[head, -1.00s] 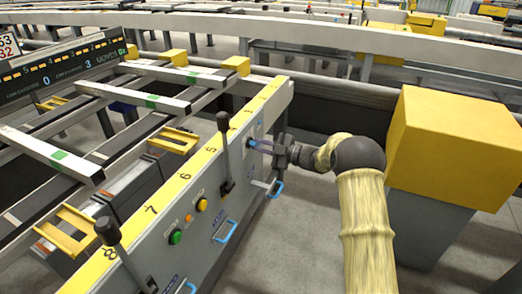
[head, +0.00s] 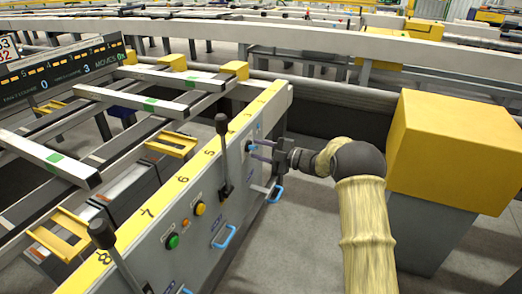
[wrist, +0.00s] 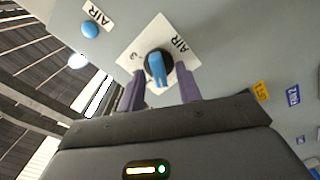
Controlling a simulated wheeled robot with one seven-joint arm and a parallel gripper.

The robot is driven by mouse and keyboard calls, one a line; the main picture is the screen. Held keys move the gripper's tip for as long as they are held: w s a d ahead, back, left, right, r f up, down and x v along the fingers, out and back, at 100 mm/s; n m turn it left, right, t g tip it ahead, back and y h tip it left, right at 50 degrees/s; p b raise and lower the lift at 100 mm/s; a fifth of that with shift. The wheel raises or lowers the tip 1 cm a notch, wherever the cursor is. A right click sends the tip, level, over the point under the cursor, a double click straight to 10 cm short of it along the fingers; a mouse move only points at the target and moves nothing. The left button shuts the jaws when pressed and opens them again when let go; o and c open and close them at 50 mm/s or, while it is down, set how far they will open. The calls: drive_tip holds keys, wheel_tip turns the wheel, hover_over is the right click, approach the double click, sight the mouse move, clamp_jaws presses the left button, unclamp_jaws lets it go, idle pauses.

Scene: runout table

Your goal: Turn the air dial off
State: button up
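The air dial is a blue knob (wrist: 157,68) on a black round base, set on a white plate marked AIR on the grey panel. In the wrist view its blue handle points down the picture, towards my gripper. My gripper (wrist: 158,92) is open, with one purple finger on each side of the dial. The fingertips are close to the knob, but I cannot tell if they touch it. In the head view my gripper (head: 262,149) reaches the panel's far end from the right, and the dial (head: 251,147) is small and partly hidden.
A blue button (wrist: 89,29) with another AIR label is near the dial. A black lever (head: 223,155), a green button (head: 172,241), a yellow button (head: 199,208) and blue handles (head: 223,236) stick out along the panel. A yellow box (head: 450,145) stands right of my arm.

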drive_tip(key=shift+s+a+r, duration=0.1)
drive_tip(key=shift+a, duration=0.1)
drive_tip(key=shift+d, duration=0.15)
drive_tip(key=p+v, duration=0.3)
drive_tip(key=v, duration=1.4)
drive_tip(key=shift+p, duration=0.3)
drive_tip(key=shift+r, duration=0.1)
